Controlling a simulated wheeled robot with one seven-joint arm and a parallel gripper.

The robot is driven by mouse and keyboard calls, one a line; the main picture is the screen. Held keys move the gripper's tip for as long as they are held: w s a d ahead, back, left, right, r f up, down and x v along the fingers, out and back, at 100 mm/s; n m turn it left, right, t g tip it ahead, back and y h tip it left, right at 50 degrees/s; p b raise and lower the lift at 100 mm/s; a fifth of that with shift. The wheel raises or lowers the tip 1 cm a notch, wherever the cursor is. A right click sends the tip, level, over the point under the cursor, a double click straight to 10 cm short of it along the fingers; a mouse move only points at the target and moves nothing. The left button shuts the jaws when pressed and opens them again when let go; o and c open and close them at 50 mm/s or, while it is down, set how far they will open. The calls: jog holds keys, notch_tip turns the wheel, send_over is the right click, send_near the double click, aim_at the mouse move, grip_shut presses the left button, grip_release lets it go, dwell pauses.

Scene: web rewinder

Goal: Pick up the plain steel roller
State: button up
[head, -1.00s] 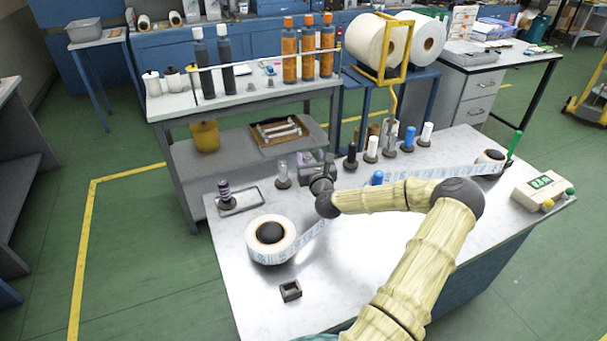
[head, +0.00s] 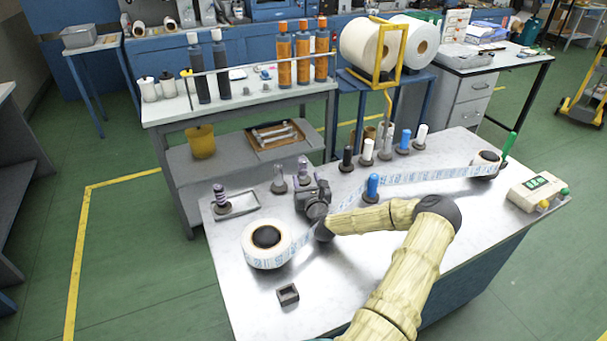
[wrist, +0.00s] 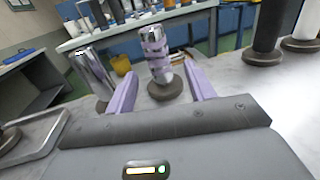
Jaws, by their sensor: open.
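The plain steel roller (head: 278,177) stands upright on its dark base on the steel table. In the wrist view the plain steel roller (wrist: 97,75) is left of my left finger, leaning in the tilted picture. A steel roller with purple bands (head: 303,170) stands just right of it. In the wrist view this banded roller (wrist: 156,54) shows between and beyond my fingertips. My gripper (head: 311,186) is open and low over the table; its lilac fingers (wrist: 159,75) hold nothing. Whether the fingertips reach alongside the banded roller is unclear.
Another purple-banded roller (head: 220,196) stands at a tray (head: 243,207) on the left. Black (head: 347,158), white (head: 367,151) and blue (head: 372,187) rollers stand to the right. A label roll (head: 266,246) with its web is close by my arm.

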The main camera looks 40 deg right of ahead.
aim_at(302, 167)
jog(key=shift+w+d, duration=0.15)
jog(key=shift+w, duration=0.45)
jog(key=shift+r, duration=0.1)
jog(key=shift+w+d, duration=0.3)
jog(key=shift+w, duration=0.15)
jog(key=shift+x, duration=2.35)
grip_shut()
